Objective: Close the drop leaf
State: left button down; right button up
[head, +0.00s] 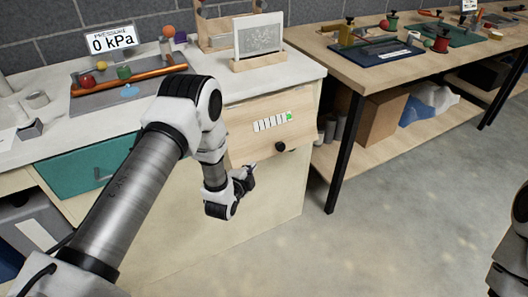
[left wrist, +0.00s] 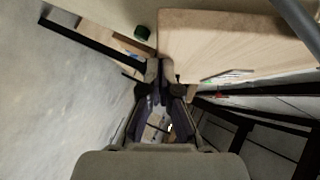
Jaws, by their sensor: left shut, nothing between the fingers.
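The drop leaf appears to be the pale wooden panel (head: 240,145) on the front of the white-topped cabinet, with a strip of white marks ending in green and a dark round knob (head: 280,146). I cannot tell its exact angle. My left gripper (head: 248,176) is shut and empty, just below and left of the knob, in front of the cabinet. In the left wrist view the shut fingers (left wrist: 160,72) point at the near edge of a wooden panel (left wrist: 225,40); whether they touch it is unclear. My right gripper is out of the picture.
A teal drawer front (head: 88,167) is left of my left arm. The counter holds a tray with a copper pipe (head: 130,77), a pressure sign (head: 111,40) and a framed picture (head: 260,36). A wooden workbench (head: 345,72) stands to the right. The concrete floor (head: 400,210) is clear.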

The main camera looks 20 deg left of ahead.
pick_arm(q)
jog(key=w+a+f+m+t+b, duration=0.1)
jog(key=w+a+f+b, duration=0.1)
jog(key=a+b, duration=0.1)
jog(key=w+a+f+m+t+y+b, duration=0.1)
jog(key=w+a, duration=0.1)
jog(key=shift+w+a+m+t, duration=0.1)
jog(key=shift+a+m+t, duration=0.15)
jog(key=shift+m+t, duration=0.05)
jog(key=shift+w+a+r+m+t+b, duration=0.3)
jog(key=shift+w+a+t+b, duration=0.1)
jog(key=shift+a+b, duration=0.1)
jog(key=shift+r, duration=0.15)
jog(key=shift+d, duration=0.1)
